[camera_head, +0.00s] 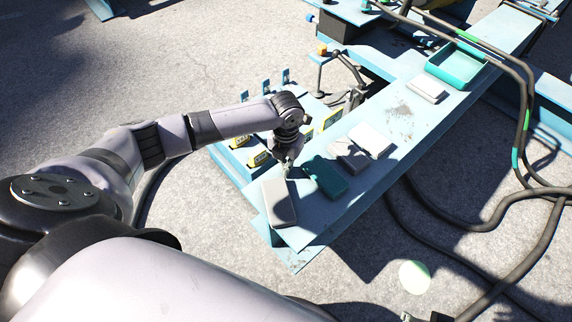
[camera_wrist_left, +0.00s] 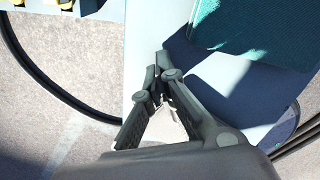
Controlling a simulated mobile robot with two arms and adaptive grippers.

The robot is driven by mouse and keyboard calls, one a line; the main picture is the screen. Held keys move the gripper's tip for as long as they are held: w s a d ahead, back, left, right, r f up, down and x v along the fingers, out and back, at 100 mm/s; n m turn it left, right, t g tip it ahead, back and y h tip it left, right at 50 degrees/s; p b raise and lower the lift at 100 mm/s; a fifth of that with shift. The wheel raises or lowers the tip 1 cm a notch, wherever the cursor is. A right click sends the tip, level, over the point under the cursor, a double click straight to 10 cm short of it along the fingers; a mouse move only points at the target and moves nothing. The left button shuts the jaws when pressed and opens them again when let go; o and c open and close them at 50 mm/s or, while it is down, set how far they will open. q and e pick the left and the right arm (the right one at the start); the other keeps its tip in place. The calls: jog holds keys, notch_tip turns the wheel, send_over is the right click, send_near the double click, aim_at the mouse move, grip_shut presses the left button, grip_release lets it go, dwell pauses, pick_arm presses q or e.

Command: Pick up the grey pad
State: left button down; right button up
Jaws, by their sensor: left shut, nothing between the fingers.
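Several flat pads lie on a long light-blue bench (camera_head: 400,108). A grey-beige pad (camera_head: 279,203) lies at the bench's near end, and another grey pad (camera_head: 349,155) lies beyond a teal pad (camera_head: 325,178). A whiter pad (camera_head: 370,140) lies next to that one. My left gripper (camera_head: 288,171) is shut and empty, pointing down between the near pad and the teal pad. In the left wrist view the fingers (camera_wrist_left: 160,62) meet at the tips, with the teal pad (camera_wrist_left: 250,22) to the upper right. I cannot tell whether the fingertips touch the bench.
A pale block (camera_head: 427,90) and a teal tray (camera_head: 457,65) sit farther along the bench. Yellow-fronted blue units (camera_head: 258,159) stand close along its left side. A thin stand (camera_head: 321,68) rises behind. Thick black cables (camera_head: 480,222) hang and loop at the right.

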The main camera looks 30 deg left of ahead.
aim_at(278, 201)
pick_arm(q)
jog(key=s+p, duration=0.3)
jog(key=shift+r, duration=0.1)
jog(key=shift+s+d, duration=0.1)
jog(key=shift+s, duration=0.1)
pick_arm(e)
notch_tip(278, 201, down, 12)
jog(key=s, duration=0.1)
jog(key=shift+g, duration=0.3)
